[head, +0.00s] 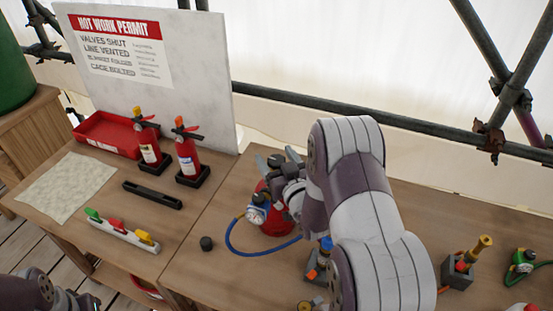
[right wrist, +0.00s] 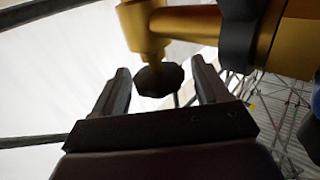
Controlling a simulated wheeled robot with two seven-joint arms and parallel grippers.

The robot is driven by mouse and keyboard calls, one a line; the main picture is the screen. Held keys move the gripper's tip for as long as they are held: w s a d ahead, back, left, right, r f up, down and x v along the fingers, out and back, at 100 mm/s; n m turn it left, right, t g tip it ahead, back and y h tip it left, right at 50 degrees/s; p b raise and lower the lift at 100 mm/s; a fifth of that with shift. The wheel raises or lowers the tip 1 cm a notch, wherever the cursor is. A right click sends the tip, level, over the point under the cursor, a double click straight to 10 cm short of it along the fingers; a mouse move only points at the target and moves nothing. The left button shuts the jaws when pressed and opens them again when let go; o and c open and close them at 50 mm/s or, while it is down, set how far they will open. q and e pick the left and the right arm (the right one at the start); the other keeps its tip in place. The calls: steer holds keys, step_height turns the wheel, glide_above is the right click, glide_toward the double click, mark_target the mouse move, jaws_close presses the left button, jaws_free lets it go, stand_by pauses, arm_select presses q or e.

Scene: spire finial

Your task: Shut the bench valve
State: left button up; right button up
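In the right wrist view a brass valve body (right wrist: 188,22) fills the top, with a dark faceted knob (right wrist: 158,80) at the end of its stem. My right gripper (right wrist: 160,88) is open, one finger on each side of the knob, with visible gaps between. In the head view my right gripper (head: 278,163) is over a red cylinder (head: 272,222) with a round gauge (head: 256,215). My forearm and gripper hide the knob there. A blue hose (head: 245,250) runs from the gauge area. Only part of my left arm shows at the bottom left; its gripper is out of view.
Two small fire extinguishers (head: 187,155) and a red tray (head: 105,133) stand before the white permit board (head: 205,60). A rack with coloured handles (head: 122,232), a black bar (head: 152,195) and a black cap (head: 206,243) lie left. A brass torch-like fitting (head: 470,258) stands right.

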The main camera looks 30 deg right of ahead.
steer(key=s+a+b, duration=0.1)
steer(key=s+b, duration=0.1)
steer(key=s, duration=1)
steer(key=shift+s, duration=0.35)
